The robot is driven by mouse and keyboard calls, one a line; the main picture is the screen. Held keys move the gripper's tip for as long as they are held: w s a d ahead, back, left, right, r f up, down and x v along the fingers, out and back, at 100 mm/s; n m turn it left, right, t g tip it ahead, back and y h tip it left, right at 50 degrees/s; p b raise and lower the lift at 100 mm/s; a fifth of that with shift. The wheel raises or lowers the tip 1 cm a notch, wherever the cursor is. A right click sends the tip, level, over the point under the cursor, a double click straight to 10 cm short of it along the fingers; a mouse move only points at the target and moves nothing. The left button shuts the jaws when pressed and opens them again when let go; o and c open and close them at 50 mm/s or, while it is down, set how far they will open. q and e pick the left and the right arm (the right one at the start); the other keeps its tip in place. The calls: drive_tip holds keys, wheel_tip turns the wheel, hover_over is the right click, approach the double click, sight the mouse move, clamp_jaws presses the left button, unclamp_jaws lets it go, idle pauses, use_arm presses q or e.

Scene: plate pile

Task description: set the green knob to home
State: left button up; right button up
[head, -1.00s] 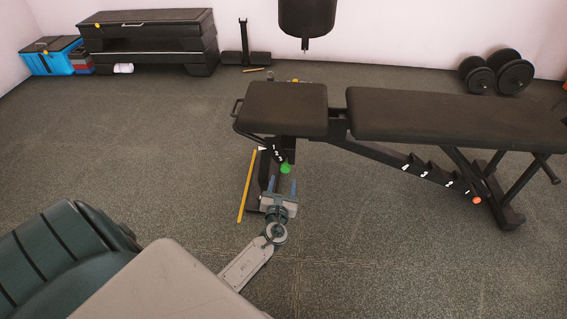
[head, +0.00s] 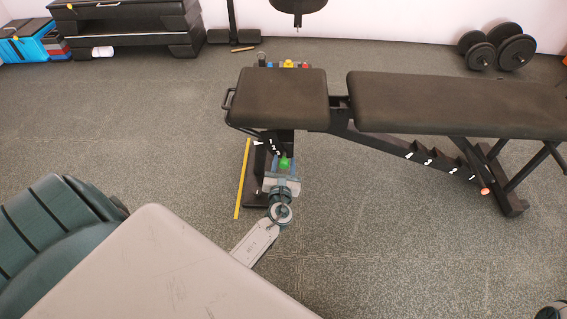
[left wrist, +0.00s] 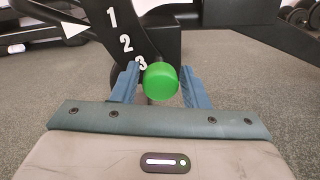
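The green knob (head: 284,163) is on the upright under the bench's short seat pad, below a plate numbered 1, 2, 3. In the left wrist view the green knob (left wrist: 160,81) is beside the 3, and a white pointer (left wrist: 74,29) is left of the numbers. My left gripper (head: 283,170) reaches in from the front, with its blue fingers either side of the knob. In the left wrist view my left gripper (left wrist: 161,86) looks open, with the knob between the fingertips; whether they touch it is unclear.
The bench's long pad (head: 450,103) extends right, with an orange knob (head: 485,191) at its far leg. A yellow strip (head: 242,180) is on the left of the bench foot. Dumbbells (head: 497,47) and a stepper stack (head: 125,27) stand at the back. The floor between is clear.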

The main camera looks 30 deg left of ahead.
use_arm(q)
clamp_jaws()
drive_tip(key=shift+x, duration=1.05)
drive_tip(key=shift+r, duration=0.1)
drive_tip(key=shift+o, duration=1.7)
unclamp_jaws()
drive_tip(key=shift+a, duration=0.1)
